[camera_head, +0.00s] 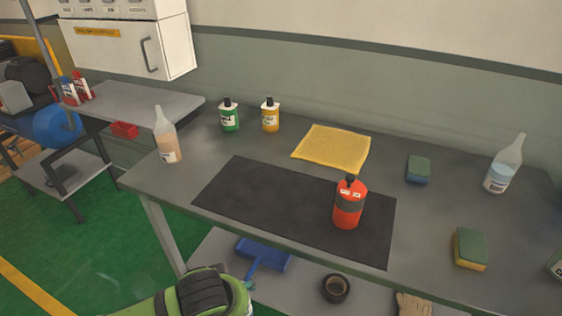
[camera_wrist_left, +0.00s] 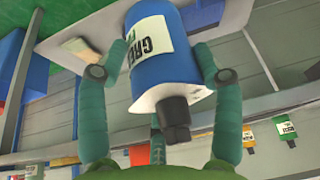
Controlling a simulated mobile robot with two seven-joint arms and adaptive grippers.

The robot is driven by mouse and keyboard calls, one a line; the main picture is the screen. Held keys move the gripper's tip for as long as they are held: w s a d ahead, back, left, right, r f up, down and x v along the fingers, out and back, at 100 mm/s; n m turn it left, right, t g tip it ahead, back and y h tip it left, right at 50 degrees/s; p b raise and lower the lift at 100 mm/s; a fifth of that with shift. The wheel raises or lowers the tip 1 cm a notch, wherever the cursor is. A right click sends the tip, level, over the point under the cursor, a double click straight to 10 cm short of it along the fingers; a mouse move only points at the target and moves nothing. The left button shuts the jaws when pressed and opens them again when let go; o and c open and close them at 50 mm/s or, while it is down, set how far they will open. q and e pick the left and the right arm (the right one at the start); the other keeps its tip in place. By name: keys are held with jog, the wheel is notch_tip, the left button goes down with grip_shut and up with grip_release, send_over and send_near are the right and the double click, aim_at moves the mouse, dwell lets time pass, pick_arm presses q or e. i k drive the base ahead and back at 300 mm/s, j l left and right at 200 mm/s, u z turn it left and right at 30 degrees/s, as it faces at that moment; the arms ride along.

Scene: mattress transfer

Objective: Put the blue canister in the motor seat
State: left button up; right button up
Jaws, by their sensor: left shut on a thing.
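A blue canister (camera_wrist_left: 180,72) with a white label and a black cap fills the middle of the left wrist view. My left gripper (camera_wrist_left: 161,52) is shut on it, with green fingers on both sides of its body. The cap points down in that picture, toward the palm. The canister does not show in the head view, where part of my green left arm enters at the bottom. I cannot make out a motor seat in either view. My right gripper is not in view.
A red canister (camera_head: 347,212) stands on a black mat (camera_head: 250,200) on the grey table (camera_head: 420,225). Green (camera_head: 229,117) and yellow (camera_head: 270,117) bottles, a yellow cloth (camera_head: 332,147), sponges (camera_head: 470,247) and clear bottles (camera_head: 168,140) stand around. The mat's left part is clear.

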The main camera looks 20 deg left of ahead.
aim_at(22, 61)
jog(key=j+z, duration=0.1)
jog(key=j, duration=0.95)
jog(key=i+j+z, duration=0.1)
jog(key=j, duration=2.05)
jog(key=j+z, duration=0.15)
jog(key=j, duration=0.9)
jog(key=j+z, duration=0.1)
jog(key=j, duration=0.95)
jog(key=k+j+z, duration=0.1)
jog(key=j, duration=1.65)
jog(key=k+j+z, duration=0.1)
jog(key=j, duration=1.3)
jog(key=k+j+z, duration=0.05)
